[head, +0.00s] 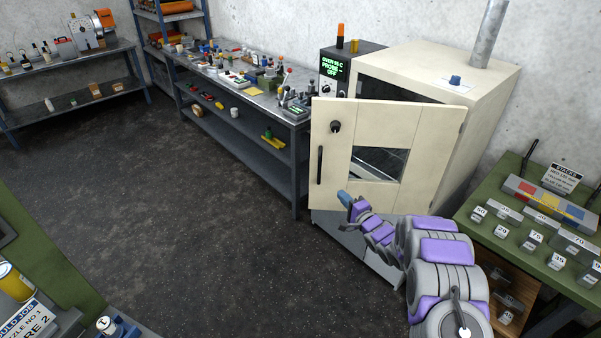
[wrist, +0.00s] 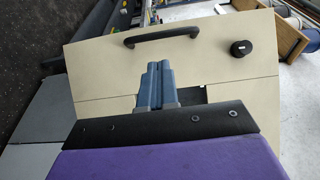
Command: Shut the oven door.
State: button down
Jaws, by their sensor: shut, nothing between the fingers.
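The cream oven (head: 480,105) stands against the back wall. Its door (head: 415,125) is hinged on the right and stands open, swung out towards me. The door carries a black handle (head: 320,165) on its left side, a dark round knob (head: 336,127) and a window (head: 377,164). My gripper (head: 346,200) is in front of the door's lower part, its blue fingers together and empty. In the wrist view, the door (wrist: 215,60) fills the middle, with the handle (wrist: 162,36) beyond my fingertips (wrist: 155,68). I cannot tell whether the fingers touch the door.
A control box (head: 335,75) reading "OVEN 85 C" stands left of the oven. A grey bench (head: 255,150) with tools runs along the wall. A green table (head: 520,235) with labelled weights stands at right. The dark floor (head: 170,220) at left is clear.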

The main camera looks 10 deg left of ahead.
jog(key=b, duration=0.2)
send_near(320, 171)
jog(key=d+x, duration=0.1)
jog(key=x, duration=0.4)
jog(key=shift+a+x, duration=0.25)
jog(key=shift+x, duration=1.1)
jog(key=shift+s, duration=0.2)
jog(key=shift+d, duration=0.15)
